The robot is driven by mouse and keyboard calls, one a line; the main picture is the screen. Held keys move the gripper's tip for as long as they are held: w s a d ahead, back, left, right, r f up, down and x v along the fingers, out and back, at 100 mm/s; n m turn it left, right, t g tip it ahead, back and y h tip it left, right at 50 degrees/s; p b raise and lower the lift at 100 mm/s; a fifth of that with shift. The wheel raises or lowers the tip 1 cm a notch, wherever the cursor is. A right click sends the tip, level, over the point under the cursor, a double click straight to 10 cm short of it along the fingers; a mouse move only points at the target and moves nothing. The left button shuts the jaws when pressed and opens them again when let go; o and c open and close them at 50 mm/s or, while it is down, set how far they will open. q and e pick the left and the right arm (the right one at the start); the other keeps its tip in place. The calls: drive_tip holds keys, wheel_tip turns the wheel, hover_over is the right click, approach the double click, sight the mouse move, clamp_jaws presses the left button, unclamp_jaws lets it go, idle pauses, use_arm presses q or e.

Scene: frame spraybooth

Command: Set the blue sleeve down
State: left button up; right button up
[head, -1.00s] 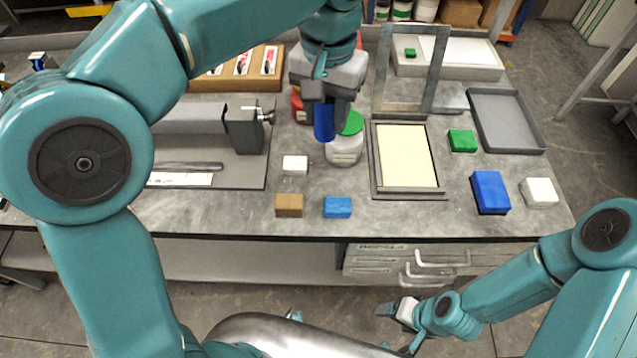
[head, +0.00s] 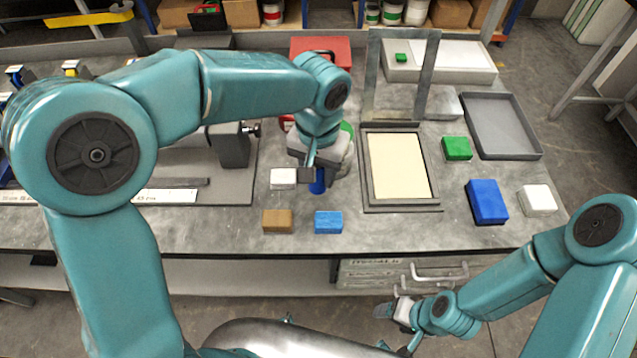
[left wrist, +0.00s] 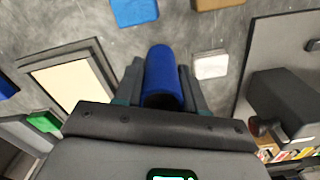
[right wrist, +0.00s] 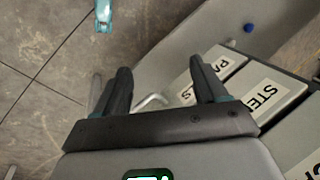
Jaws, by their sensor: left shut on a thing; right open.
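The blue sleeve (head: 317,181) is a small dark blue cylinder. My left gripper (head: 312,172) is shut on it over the middle of the grey bench, between a white block and the framed cream panel. The left wrist view shows the sleeve (left wrist: 162,72) between both fingers of my left gripper (left wrist: 163,80). Whether its lower end touches the bench I cannot tell. My right gripper (head: 392,312) is low in front of the bench. In the right wrist view my right gripper (right wrist: 160,85) is open, with nothing between its fingers.
Near the sleeve are a white block (head: 283,179), a brown block (head: 277,220) and a light blue block (head: 328,222). The framed panel (head: 399,165) lies to the right, with a green block (head: 456,148) and blue box (head: 487,201) beyond. Drawers (head: 385,272) are below.

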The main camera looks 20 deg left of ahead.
sight(319, 185)
use_arm(q)
drive_tip(key=shift+w+f, duration=0.2)
drive_tip(key=shift+f, duration=2.3)
drive_tip(key=shift+f, duration=0.25)
drive_tip(key=o, duration=1.1)
drive_tip(key=shift+r, duration=0.1)
drive_tip(key=shift+r, duration=0.1)
